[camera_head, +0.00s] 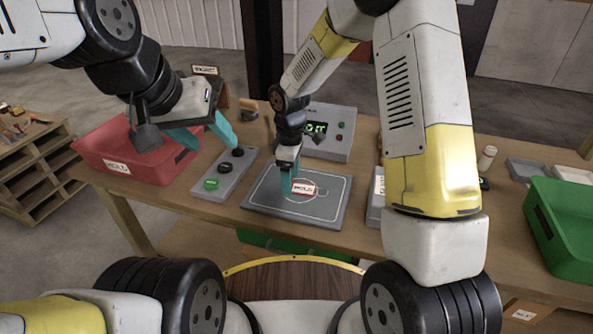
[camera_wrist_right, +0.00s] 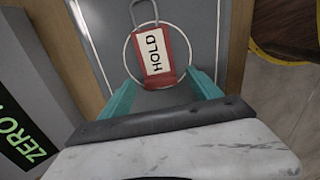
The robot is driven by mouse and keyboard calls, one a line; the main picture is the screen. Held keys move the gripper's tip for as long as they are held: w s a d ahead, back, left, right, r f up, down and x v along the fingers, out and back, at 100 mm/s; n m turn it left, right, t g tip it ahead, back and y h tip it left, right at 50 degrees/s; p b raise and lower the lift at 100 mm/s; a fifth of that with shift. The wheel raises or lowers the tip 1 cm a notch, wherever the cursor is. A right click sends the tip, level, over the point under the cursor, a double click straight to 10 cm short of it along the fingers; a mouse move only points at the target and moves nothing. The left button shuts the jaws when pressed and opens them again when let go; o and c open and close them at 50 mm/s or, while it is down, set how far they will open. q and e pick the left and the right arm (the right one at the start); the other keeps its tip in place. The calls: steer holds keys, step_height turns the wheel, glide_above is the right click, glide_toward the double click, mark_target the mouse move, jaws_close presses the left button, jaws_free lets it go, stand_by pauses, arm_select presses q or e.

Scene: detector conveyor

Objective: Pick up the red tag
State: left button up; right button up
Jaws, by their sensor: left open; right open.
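The red tag (camera_head: 304,188) lies on the grey plate (camera_head: 328,210) in the middle of the table, with a white label. In the right wrist view the red tag (camera_wrist_right: 157,57) reads HOLD and has a grey loop at its top end. My right gripper (camera_head: 289,182) is low over the plate at the tag's left end. In the right wrist view its teal fingers (camera_wrist_right: 160,92) are apart, on either side of the tag's near end. My left gripper (camera_head: 205,135) is open and empty, above the table near the red bin.
A red bin (camera_head: 120,165) stands at the left, beside a button panel (camera_head: 222,176) with green and black buttons. A grey display box (camera_head: 330,130) stands behind the plate. A green bin (camera_head: 560,225) and grey trays (camera_head: 527,170) are at the right.

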steer(key=shift+f, duration=0.4)
steer(key=c, duration=1.4)
steer(key=shift+r, duration=0.1)
